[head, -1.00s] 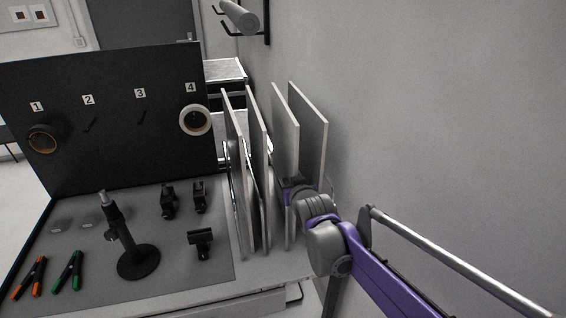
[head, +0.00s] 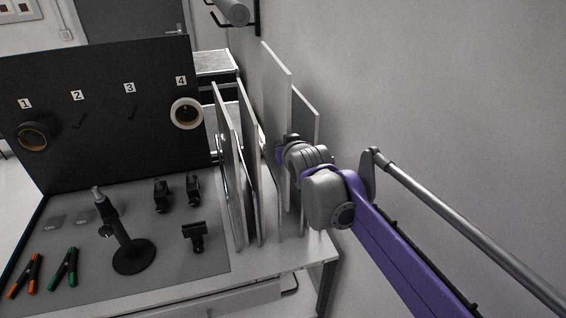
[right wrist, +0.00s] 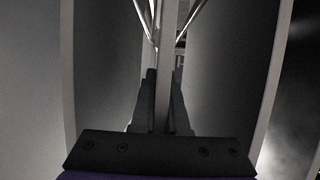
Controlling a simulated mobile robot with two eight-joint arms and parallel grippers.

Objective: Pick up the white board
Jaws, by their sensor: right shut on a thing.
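Several thin upright boards stand side by side at the right end of the table. The white board (head: 276,95) in my right gripper stands higher than its neighbours. My right gripper (head: 284,152) is shut on its near edge; its fingertips are partly hidden in the head view. In the right wrist view the two dark fingers (right wrist: 163,105) close on either side of the pale board edge (right wrist: 166,50). Another board (head: 306,115) stands just right of it, partly hidden by my arm. My left gripper is not in view.
Two more boards (head: 251,130) stand to the left, close by. A wall (head: 430,90) runs along the right. A black pegboard (head: 100,150) with tape rolls, a small stand (head: 133,255) and clamps (head: 65,268) occupy the table's left part.

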